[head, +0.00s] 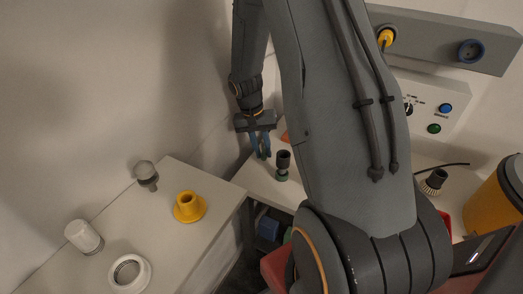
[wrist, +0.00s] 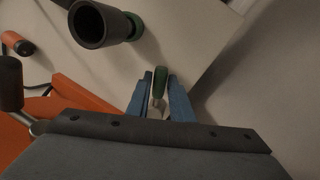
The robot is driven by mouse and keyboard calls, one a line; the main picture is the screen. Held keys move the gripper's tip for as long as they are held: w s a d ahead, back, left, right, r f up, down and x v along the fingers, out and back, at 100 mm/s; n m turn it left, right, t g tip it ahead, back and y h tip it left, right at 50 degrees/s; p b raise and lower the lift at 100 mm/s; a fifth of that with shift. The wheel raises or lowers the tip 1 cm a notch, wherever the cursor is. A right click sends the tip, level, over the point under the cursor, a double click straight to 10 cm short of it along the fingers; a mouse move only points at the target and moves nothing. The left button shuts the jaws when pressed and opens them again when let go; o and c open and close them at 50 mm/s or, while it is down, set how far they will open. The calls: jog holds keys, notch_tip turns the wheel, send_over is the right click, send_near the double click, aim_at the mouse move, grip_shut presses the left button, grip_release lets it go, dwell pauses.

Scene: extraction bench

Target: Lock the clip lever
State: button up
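My gripper (head: 262,153) has blue fingers and points down at the far end of the bench, left of a dark cup-shaped fitting (head: 283,160) with a green base. In the wrist view the blue fingertips (wrist: 160,82) are close together on both sides of a slim green piece (wrist: 159,84), which looks like the clip lever. They seem shut on it, though the contact is hard to see. The dark fitting (wrist: 92,24) is in the upper left there, apart from the fingers, with a green part beside it. Whether the lever is locked cannot be told.
An orange plate (wrist: 88,97) lies left of the fingers. On the left table (head: 120,215) stand a yellow flanged piece (head: 188,207), a white ring (head: 130,272), a white cylinder (head: 83,237) and a grey knob (head: 146,175). A control box (head: 430,108) stands behind my arm.

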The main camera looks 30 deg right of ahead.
aim_at(263, 153)
jog(key=o, duration=0.4)
notch_tip(263, 153, up, 10)
jog(key=shift+b, duration=0.65)
jog(key=shift+c, duration=0.3)
